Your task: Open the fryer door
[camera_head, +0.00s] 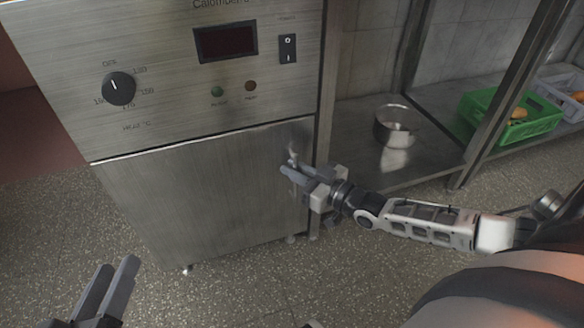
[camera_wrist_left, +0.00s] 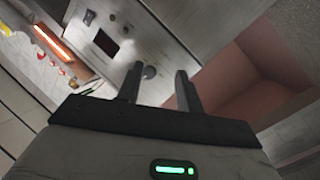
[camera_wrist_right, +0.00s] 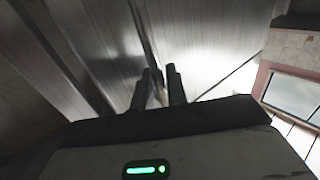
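The fryer door (camera_head: 205,195) is the plain steel panel on the lower front of the fryer. It looks closed, lying flush under the control panel. Its small handle (camera_head: 293,158) is near the door's upper right corner. My right gripper (camera_head: 288,172) is at this handle. In the right wrist view, the fingers (camera_wrist_right: 160,88) are close together with part of the handle between them; they partly hide it. My left gripper (camera_head: 115,285) is low at the left, away from the door. Its fingers (camera_wrist_left: 158,88) are apart and empty in the left wrist view.
The fryer's control panel (camera_head: 185,95) above the door has a knob (camera_head: 118,88), a dark display (camera_head: 226,41) and a switch (camera_head: 288,48). To the right, a steel shelf holds a pot (camera_head: 397,126) and a green crate (camera_head: 512,118). The speckled floor before the door is clear.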

